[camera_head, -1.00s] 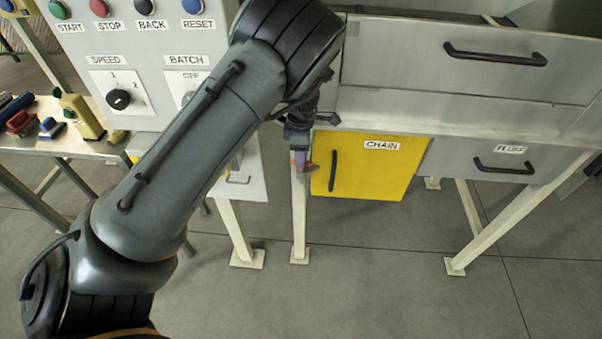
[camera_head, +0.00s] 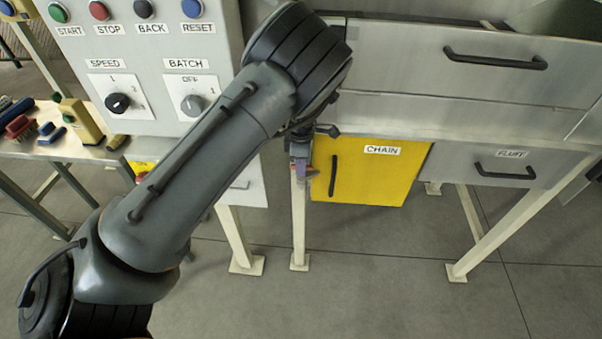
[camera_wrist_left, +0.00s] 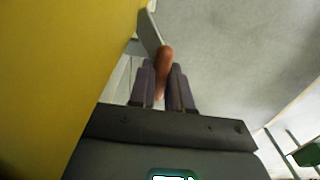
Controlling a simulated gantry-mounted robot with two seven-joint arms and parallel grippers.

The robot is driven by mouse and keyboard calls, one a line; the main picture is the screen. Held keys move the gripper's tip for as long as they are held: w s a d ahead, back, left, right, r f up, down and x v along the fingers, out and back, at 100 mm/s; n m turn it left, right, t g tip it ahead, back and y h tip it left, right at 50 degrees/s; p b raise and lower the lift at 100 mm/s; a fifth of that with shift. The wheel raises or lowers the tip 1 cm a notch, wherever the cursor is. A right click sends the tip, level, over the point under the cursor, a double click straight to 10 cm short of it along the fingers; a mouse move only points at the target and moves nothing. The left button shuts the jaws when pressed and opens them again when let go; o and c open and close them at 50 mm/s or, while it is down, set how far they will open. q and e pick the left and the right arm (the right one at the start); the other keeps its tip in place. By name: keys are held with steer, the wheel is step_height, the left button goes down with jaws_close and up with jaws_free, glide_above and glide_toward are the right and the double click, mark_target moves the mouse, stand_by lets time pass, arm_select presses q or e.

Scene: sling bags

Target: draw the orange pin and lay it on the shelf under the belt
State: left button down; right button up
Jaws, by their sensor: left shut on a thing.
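My left gripper (camera_head: 301,158) hangs in front of the left edge of the yellow CHAIN door (camera_head: 378,178), under the steel machine body. In the left wrist view its two dark fingers (camera_wrist_left: 164,84) are shut on the orange pin (camera_wrist_left: 164,62), whose rounded brownish-orange end stands out beyond the fingertips. In the head view only a small reddish-orange bit of the pin (camera_head: 310,171) shows beside the fingers. The pin looks clear of any hole. I cannot make out the shelf under the belt with certainty. My right gripper is out of view.
A grey control panel (camera_head: 150,55) with buttons and knobs stands left. A side table (camera_head: 72,150) holds brushes and other small items. Pale machine legs (camera_head: 299,225) stand close behind my gripper. A grey FLUFF drawer (camera_head: 490,168) is at right. The floor in front is clear.

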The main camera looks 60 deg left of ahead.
arm_select(q)
steer(key=shift+r, duration=0.1)
steer(key=shift+r+p, duration=3.85)
steer(key=shift+r, duration=0.55)
steer(key=shift+r, duration=0.1)
step_height(320, 180, up, 4)
steer(key=p, duration=0.3)
steer(key=shift+p, duration=0.3)
steer(key=shift+d, duration=0.1)
